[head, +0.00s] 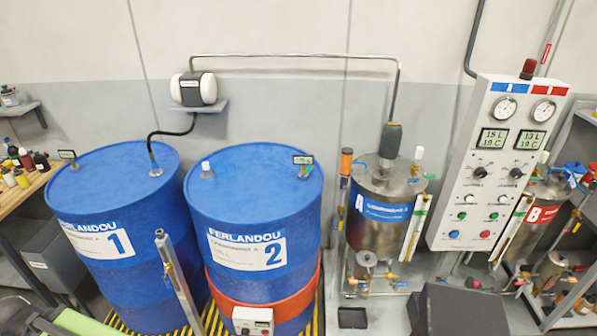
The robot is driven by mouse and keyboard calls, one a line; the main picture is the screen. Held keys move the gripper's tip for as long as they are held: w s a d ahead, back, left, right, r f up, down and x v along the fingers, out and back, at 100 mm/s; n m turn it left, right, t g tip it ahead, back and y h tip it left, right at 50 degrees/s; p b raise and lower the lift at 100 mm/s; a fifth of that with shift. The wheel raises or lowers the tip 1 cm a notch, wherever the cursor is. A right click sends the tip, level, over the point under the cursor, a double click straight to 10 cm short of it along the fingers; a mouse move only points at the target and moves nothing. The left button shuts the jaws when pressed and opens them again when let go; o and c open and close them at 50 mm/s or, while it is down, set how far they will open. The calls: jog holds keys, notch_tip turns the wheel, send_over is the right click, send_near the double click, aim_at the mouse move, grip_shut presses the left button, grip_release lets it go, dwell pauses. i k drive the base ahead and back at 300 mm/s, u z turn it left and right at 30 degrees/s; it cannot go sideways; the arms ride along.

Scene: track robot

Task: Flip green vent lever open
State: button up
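A small green lever (431,176) sticks out at the right side of the top of steel tank A (375,232), just below a white-capped fitting (419,153). It is too small to tell its exact angle or whether it is open.
Blue drums 1 (110,200) and 2 (255,190) stand to the left. A control panel (495,165) with gauges and buttons hangs right of tank A. Tank B (548,190) stands beyond it. A dark box (462,310) is at the bottom, below the panel.

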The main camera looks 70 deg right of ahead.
aim_at(308, 169)
jog(key=z, duration=1.25)
jog(key=i, duration=0.35)
jog(key=z, duration=0.1)
jog(key=k, duration=0.35)
jog(key=u, duration=0.15)
